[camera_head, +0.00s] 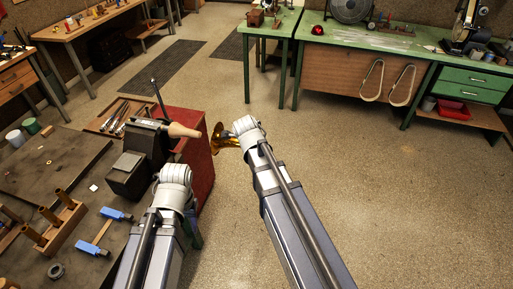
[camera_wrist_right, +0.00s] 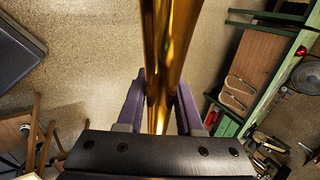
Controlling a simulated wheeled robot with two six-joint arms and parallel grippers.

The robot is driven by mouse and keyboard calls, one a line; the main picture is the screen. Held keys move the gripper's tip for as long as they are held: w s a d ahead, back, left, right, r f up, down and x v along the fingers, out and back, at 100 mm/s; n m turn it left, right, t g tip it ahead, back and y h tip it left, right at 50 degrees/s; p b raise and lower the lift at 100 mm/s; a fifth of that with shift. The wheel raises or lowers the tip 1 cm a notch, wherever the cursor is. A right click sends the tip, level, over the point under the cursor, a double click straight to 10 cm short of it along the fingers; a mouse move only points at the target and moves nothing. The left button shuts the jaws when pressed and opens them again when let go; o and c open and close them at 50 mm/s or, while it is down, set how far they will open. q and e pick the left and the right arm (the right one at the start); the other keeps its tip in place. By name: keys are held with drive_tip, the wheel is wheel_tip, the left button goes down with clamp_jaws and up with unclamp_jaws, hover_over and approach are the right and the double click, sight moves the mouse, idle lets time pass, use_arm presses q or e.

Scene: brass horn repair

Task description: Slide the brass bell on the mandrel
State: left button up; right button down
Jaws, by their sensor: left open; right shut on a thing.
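The brass bell (camera_head: 217,136) is held out in the air over the floor, just right of the red cabinet, and its flared end shows in the head view. My right gripper (camera_head: 229,137) is shut on it. In the right wrist view the bell (camera_wrist_right: 168,50) is a shiny gold tube between the purple fingers (camera_wrist_right: 160,105). The mandrel (camera_head: 184,131) is a pale tapered cone pointing right from a black vise (camera_head: 148,139). The bell is apart from the mandrel, right of its tip. My left gripper (camera_head: 174,177) is open in front of the vise; its fingers are mostly hidden.
The dark workbench (camera_head: 60,155) carries a wooden rack with pegs (camera_head: 55,228), blue-ended tools (camera_head: 92,248) and a tool tray (camera_head: 105,121). A red cabinet (camera_head: 198,155) stands beside the vise. Green benches (camera_head: 365,42) stand far back. The floor at right is clear.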

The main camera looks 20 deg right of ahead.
drive_tip(key=shift+a+r, duration=0.1)
drive_tip(key=shift+w+a, duration=0.65)
drive_tip(key=shift+a, duration=0.3)
drive_tip(key=shift+w+a, duration=0.65)
drive_tip(key=shift+a, duration=0.3)
drive_tip(key=shift+w+a, duration=0.1)
drive_tip(key=shift+a, duration=0.05)
drive_tip(key=shift+w+a, duration=0.55)
drive_tip(key=shift+a, duration=0.25)
drive_tip(key=shift+w+a, duration=0.5)
drive_tip(key=shift+a, duration=0.35)
idle(0.5)
drive_tip(key=w+a, duration=0.5)
drive_tip(key=a, duration=0.3)
drive_tip(key=shift+w, duration=0.3)
drive_tip(key=shift+c, duration=2.4)
unclamp_jaws()
drive_tip(key=shift+s+r, duration=0.1)
